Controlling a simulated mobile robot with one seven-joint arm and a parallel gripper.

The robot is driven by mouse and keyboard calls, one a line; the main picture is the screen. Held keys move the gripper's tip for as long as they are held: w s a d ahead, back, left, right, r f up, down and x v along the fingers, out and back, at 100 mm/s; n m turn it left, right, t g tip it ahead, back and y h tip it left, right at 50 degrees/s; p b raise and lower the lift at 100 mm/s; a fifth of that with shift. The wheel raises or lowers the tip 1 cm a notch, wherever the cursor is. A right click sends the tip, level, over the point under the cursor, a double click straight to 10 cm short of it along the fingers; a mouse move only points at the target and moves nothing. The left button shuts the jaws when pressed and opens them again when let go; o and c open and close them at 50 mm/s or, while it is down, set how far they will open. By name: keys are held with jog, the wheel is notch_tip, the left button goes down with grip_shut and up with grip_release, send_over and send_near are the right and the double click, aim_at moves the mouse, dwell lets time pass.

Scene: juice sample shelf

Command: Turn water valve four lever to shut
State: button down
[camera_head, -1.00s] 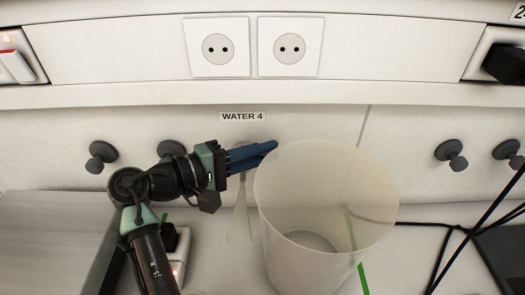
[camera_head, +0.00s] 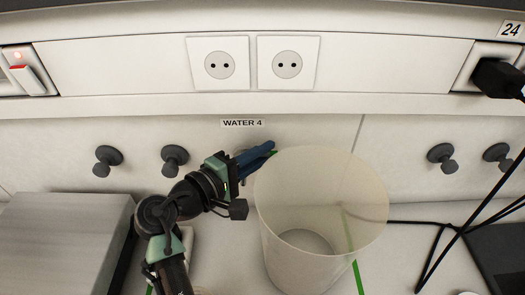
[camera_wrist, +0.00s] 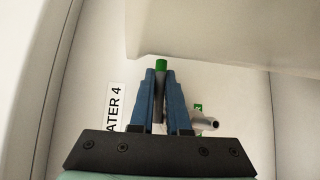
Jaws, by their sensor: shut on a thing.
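The water valve four lever (camera_wrist: 160,84) is a grey rod with a green tip. It sits between the blue fingers of my gripper (camera_wrist: 161,95) in the wrist view, and the tip pokes out past them. In the head view my gripper (camera_head: 257,160) is at the wall just below the "WATER 4" label (camera_head: 242,123), and a bit of green shows by the fingertips. A grey round-ended valve part (camera_wrist: 207,123) is beside the right finger in the wrist view. The rest of the valve is mostly hidden behind my fingers.
A large translucent beaker (camera_head: 320,225) stands close to the right of my fingers. Other dark valve knobs (camera_head: 174,160) are on the wall to both sides. A grey box (camera_head: 65,235) is at left, and black cables (camera_head: 455,225) run at right.

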jog(key=c, duration=1.2)
grip_release()
jog(key=shift+o, duration=0.2)
jog(key=shift+a, duration=0.1)
jog(key=p+v, duration=0.4)
jog(key=v, duration=0.9)
jog(key=shift+p, duration=0.35)
